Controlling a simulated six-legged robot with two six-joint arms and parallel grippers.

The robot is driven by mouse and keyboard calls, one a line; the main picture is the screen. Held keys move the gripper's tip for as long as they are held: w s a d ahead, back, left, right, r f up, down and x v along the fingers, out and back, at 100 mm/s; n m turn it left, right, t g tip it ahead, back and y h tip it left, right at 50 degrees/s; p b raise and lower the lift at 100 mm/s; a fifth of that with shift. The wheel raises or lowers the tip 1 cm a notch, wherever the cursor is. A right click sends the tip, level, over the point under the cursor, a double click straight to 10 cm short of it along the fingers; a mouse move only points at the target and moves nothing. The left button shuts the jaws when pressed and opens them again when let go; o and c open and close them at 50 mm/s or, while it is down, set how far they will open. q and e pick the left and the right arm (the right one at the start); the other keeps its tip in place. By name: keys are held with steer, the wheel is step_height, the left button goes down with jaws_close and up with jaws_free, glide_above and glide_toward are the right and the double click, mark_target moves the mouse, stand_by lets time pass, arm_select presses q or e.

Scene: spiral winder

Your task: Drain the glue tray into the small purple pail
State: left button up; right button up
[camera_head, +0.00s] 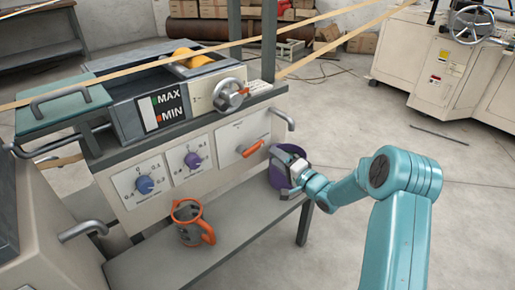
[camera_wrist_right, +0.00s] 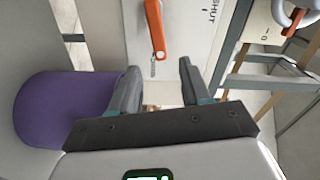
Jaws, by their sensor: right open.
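The small purple pail (camera_head: 276,177) is at the right end of the low bench, below the glue machine's front panel. My right gripper (camera_head: 293,178) is open in front of it and hides part of it. In the right wrist view the purple pail (camera_wrist_right: 62,110) lies left of both fingers (camera_wrist_right: 158,82), outside the gap, and nothing is gripped. The glue tray (camera_head: 125,82) sits on top of the machine, with a MAX/MIN level plate on its front. An orange lever (camera_head: 252,149) is on the panel; in the right wrist view the lever (camera_wrist_right: 155,28) appears beyond the fingers, near the word SHUT.
A grey pitcher with an orange handle (camera_head: 189,223) stands on the bench (camera_head: 225,222). Blue-purple knobs (camera_head: 193,160) and a handwheel (camera_head: 231,95) are on the machine. Yellowish bands cross above.

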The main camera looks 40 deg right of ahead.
mark_target(260, 146)
steer(key=w, duration=0.2)
steer(key=w+b, duration=0.1)
steer(key=w, duration=0.2)
steer(key=w+b, duration=0.1)
steer(key=w, duration=0.2)
steer(key=shift+w+a+f, duration=0.15)
steer(key=shift+w+a, duration=0.05)
steer(key=shift+a, duration=0.15)
steer(key=shift+w+r, duration=0.2)
steer(key=shift+w, duration=0.05)
steer(key=shift+w+f, duration=0.1)
steer(key=shift+w, duration=0.25)
steer(key=shift+s, duration=0.1)
